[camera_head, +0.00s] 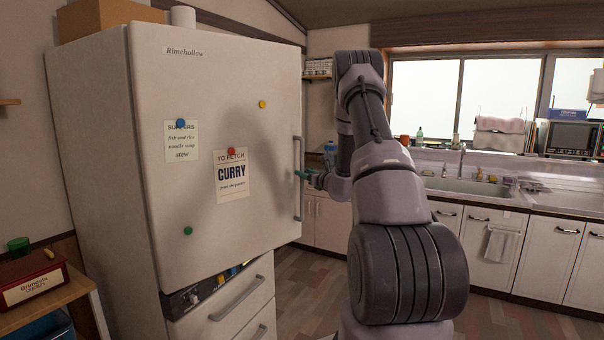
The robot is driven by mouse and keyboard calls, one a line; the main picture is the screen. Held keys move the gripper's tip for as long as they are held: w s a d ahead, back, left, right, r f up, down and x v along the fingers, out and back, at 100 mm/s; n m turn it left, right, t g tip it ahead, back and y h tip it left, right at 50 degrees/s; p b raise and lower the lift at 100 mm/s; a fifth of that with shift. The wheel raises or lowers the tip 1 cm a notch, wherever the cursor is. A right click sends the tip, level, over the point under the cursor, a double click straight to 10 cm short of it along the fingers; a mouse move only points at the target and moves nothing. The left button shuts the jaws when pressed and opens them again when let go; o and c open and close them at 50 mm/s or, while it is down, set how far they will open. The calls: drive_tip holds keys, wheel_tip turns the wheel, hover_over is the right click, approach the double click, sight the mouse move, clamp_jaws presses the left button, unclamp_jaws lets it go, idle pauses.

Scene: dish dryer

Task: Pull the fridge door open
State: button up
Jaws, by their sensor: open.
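The off-white fridge door (240,110) carries notes and magnets, with a vertical grey handle (298,200) along its right edge. The door's right edge stands out past the drawer front below, and a dark strip with small coloured items shows under it, so the door looks ajar. How wide the gap is cannot be told. My gripper (305,174), with teal fingertips, is open at the handle's middle height, just to its right. Whether the fingers are around the handle or touching it is too small to tell. My arm hides part of the room behind it.
A side table with a red box (33,276) stands at the left. The sink counter (470,190) runs along the back right. Wooden floor (305,290) is clear between fridge and cabinets.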

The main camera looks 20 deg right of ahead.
drive_tip(key=shift+w+a, duration=0.2)
drive_tip(key=shift+w, duration=1)
clamp_jaws()
idle(0.6)
